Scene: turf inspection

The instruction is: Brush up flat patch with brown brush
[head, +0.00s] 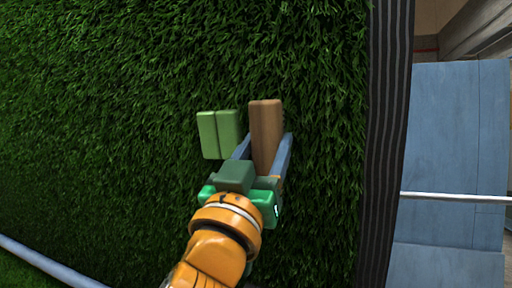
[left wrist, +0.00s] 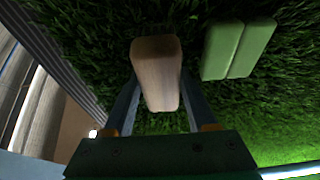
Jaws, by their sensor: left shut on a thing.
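The brown brush (head: 265,118) is a plain brown block, upright in the head view, between the blue fingers of my left gripper (head: 267,142). The gripper is shut on it over the turf. The brush also shows in the left wrist view (left wrist: 157,62), between the fingers of the same gripper (left wrist: 157,92). Whether the brush touches the grass is hard to tell. The turf (head: 110,110) is dark green grass; I cannot clearly make out a flat patch in it. My right gripper is not in view.
Two light green blocks (head: 219,134) sit side by side just left of the brush in the head view, and also show in the left wrist view (left wrist: 238,50). A dark striped border (head: 388,130) edges the turf at the right. Blue panels (head: 450,130) lie beyond it. Left turf is clear.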

